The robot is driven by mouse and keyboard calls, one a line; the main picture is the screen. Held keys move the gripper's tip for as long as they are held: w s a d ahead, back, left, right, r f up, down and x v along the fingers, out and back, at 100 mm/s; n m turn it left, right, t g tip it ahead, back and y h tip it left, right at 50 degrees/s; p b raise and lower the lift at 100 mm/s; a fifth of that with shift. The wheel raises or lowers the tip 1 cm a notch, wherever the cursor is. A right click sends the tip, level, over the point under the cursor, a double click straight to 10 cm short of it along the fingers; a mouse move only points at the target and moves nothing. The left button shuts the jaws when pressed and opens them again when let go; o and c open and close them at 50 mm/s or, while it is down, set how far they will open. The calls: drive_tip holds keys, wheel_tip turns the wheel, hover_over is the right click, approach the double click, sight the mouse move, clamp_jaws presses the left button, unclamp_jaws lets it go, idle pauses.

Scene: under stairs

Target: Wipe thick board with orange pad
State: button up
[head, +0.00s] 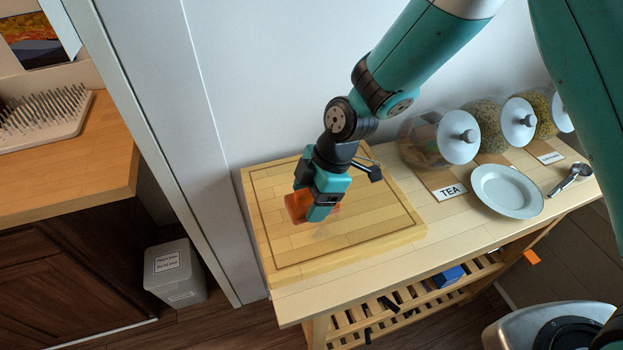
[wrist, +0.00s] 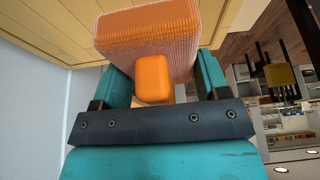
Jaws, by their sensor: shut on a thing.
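The thick board (head: 375,215) is a light wooden slab with a groove near its edge, lying on the left part of a wooden trolley top (head: 455,222). The orange pad (head: 297,206) is in my gripper (head: 322,212), over the left-middle of the board. In the wrist view the orange pad (wrist: 150,35) and its small orange grip block (wrist: 153,78) show between the two teal fingers. My gripper is shut on that block. The pad's face is close to the board; I cannot tell whether it touches.
Lidded glass jars (head: 438,137) stand at the back right, with a TEA label (head: 449,191) before them. A pale plate (head: 507,191) and a metal scoop (head: 570,178) lie right of the board. A wall is directly behind the board.

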drive_tip(key=shift+r+p, duration=0.7)
drive_tip(key=shift+r, duration=0.75)
